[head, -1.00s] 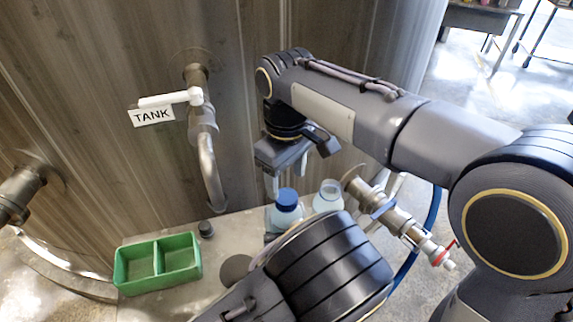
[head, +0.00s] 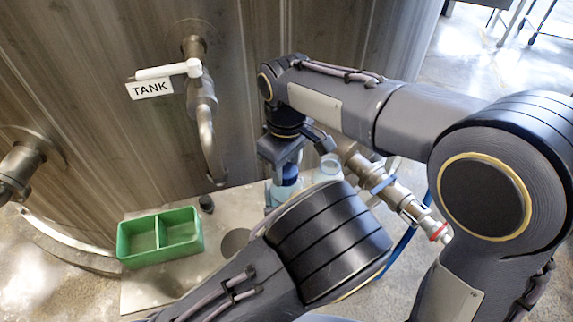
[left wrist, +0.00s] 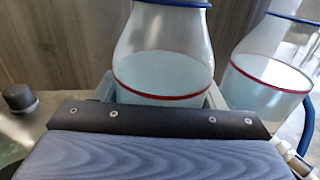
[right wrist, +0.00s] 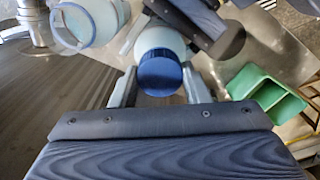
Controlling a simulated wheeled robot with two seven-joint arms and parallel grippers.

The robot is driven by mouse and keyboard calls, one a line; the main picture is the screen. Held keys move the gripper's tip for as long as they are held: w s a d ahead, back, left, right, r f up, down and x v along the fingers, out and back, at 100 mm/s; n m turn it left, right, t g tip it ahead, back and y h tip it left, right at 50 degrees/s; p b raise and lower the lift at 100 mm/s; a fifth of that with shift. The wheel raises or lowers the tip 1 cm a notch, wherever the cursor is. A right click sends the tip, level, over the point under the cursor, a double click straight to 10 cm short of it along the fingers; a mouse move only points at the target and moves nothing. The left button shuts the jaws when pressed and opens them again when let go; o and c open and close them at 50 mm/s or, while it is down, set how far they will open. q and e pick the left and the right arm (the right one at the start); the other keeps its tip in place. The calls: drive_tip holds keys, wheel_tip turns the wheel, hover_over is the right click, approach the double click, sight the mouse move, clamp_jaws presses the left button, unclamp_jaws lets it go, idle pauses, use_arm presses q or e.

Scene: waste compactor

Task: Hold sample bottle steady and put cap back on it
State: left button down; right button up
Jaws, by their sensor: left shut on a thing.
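A sample bottle (left wrist: 165,70) with a pale liquid and a red line stands upright, held between the fingers of my left gripper (left wrist: 160,88). A blue cap (right wrist: 160,74) sits over the top of this bottle; how tightly it is seated cannot be told. My right gripper (head: 286,172) is directly above the bottle, pointing down. In the right wrist view its fingers stand on both sides of the cap, with a gap at each side. In the head view my left wrist hides the left fingers and the lower bottle.
A second bottle (head: 328,167), open-topped with a blue neck ring, stands close beside the first. A valve pipe (head: 385,187) is just right of it. A green two-part tray (head: 160,258) and a small dark knob (head: 206,203) are at left. The TANK tap (head: 205,110) hangs behind.

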drive_tip(key=shift+c, duration=1.1)
drive_tip(key=o, duration=1.2)
wheel_tip(320, 180, up, 12)
drive_tip(key=shift+r, duration=0.1)
use_arm(q)
drive_tip(key=shift+c, duration=1.2)
unclamp_jaws()
drive_tip(key=s, duration=0.5)
drive_tip(key=s+d, duration=0.1)
drive_tip(key=s, duration=0.1)
drive_tip(key=shift+s, duration=0.4)
use_arm(e)
drive_tip(key=shift+f, duration=0.25)
